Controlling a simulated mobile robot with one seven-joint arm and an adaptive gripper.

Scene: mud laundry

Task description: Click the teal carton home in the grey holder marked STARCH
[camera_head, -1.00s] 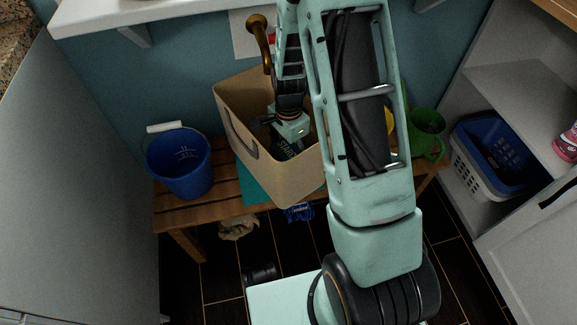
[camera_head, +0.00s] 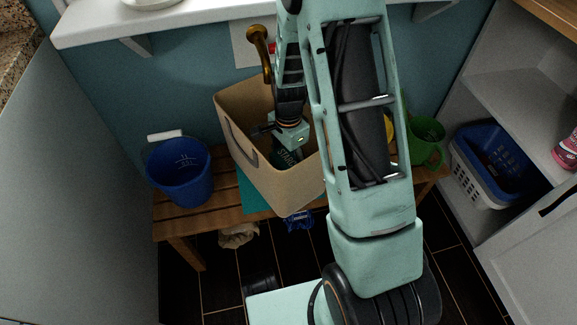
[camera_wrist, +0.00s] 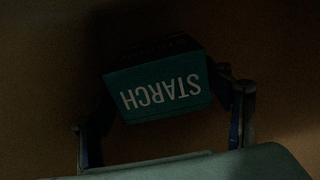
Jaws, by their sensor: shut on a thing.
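The teal carton (camera_wrist: 160,88) shows in the wrist view with white STARCH lettering, upside down in that picture. My gripper (camera_wrist: 172,105) is shut on it, with a dark finger at either side. In the head view my gripper (camera_head: 287,148) reaches down into a tan bin (camera_head: 270,180) on the bench. Only a small part of the carton (camera_head: 286,160) shows there, below the gripper and inside the bin walls. The wrist view is very dark, so the carton's lower end is hidden. I cannot make out the grey holder in either view.
The bin's walls stand close around my gripper. A blue bucket (camera_head: 181,172) stands left on the wooden bench (camera_head: 180,222), and a green container (camera_head: 427,142) stands right. A white shelf (camera_head: 200,22) runs above. A basket (camera_head: 475,178) sits in the cabinet at right.

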